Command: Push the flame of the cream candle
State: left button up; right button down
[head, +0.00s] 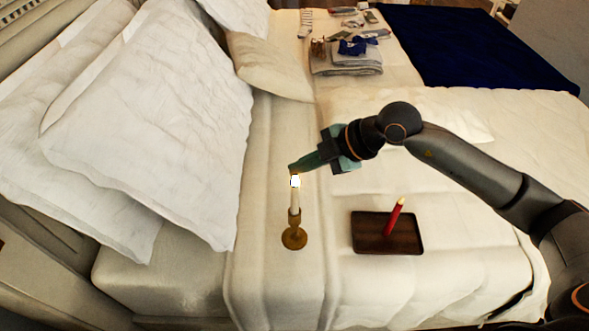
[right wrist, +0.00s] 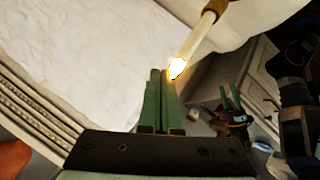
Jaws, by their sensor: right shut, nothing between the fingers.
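The cream candle (head: 295,200) stands upright in a brass-coloured holder (head: 294,238) on the bed. Its flame (head: 295,181) glows at the top. My right gripper (head: 292,169) is shut and empty, with its green fingertips just above the flame in the head view. In the right wrist view the fingers (right wrist: 160,75) are together, and the bright flame (right wrist: 177,67) shows right beside their tips, at the end of the cream candle (right wrist: 197,40). I cannot tell whether they touch. My left gripper is not in the head view.
A red candle (head: 394,216) leans on a dark tray (head: 375,245) to the right of the holder. White pillows (head: 150,110) fill the left. Folded laundry (head: 347,62) and small items lie at the back, beside a dark blue blanket (head: 470,50).

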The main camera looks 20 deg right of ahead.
notch_tip(320, 180, up, 6)
jog(key=p, duration=0.5)
dwell(0.5)
